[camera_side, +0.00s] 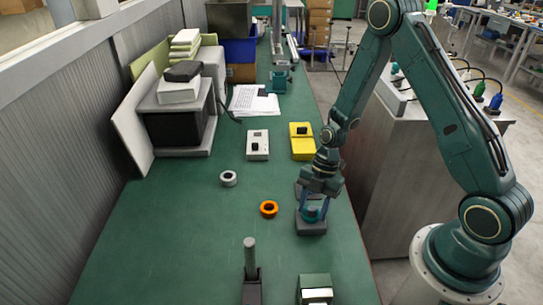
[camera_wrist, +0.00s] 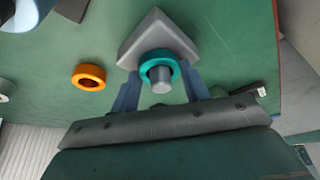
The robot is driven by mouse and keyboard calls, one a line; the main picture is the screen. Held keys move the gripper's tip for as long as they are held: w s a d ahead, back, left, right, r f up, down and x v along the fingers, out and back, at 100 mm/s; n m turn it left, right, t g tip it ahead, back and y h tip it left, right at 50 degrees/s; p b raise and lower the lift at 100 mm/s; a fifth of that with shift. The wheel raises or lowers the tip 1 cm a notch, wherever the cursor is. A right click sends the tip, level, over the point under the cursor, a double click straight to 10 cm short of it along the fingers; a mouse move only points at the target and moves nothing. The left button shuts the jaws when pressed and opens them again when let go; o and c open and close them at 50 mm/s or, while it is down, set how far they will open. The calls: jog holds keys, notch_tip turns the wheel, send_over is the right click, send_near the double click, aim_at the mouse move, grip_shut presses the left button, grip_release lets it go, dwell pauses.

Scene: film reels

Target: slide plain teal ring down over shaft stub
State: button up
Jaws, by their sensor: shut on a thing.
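The plain teal ring (camera_wrist: 146,65) is between the two blue fingers of my gripper (camera_wrist: 162,80), which is shut on it. The grey shaft stub (camera_wrist: 161,83) shows in the ring's opening in the wrist view, with its end towards the camera. The ring appears to be around the stub; how far down it sits I cannot tell. The grey block (camera_wrist: 155,32) lies behind the ring. In the side view my gripper (camera_side: 313,211) points down over the grey block (camera_side: 311,229), with the teal ring (camera_side: 313,215) low between its fingers; the stub is hidden there.
An orange ring (camera_side: 269,209) lies left of the block, and a grey ring (camera_side: 228,179) lies farther left. An upright grey post (camera_side: 250,258) and a green-white box (camera_side: 315,288) stand at the front. A yellow box (camera_side: 302,147) and a white switch box (camera_side: 257,150) stand behind.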

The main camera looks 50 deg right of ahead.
jog(key=shift+f, duration=0.15)
jog(key=o, duration=0.7)
jog(key=s+v, duration=0.1)
jog(key=v, duration=1)
jog(key=shift+w, duration=0.5)
dwell(0.8)
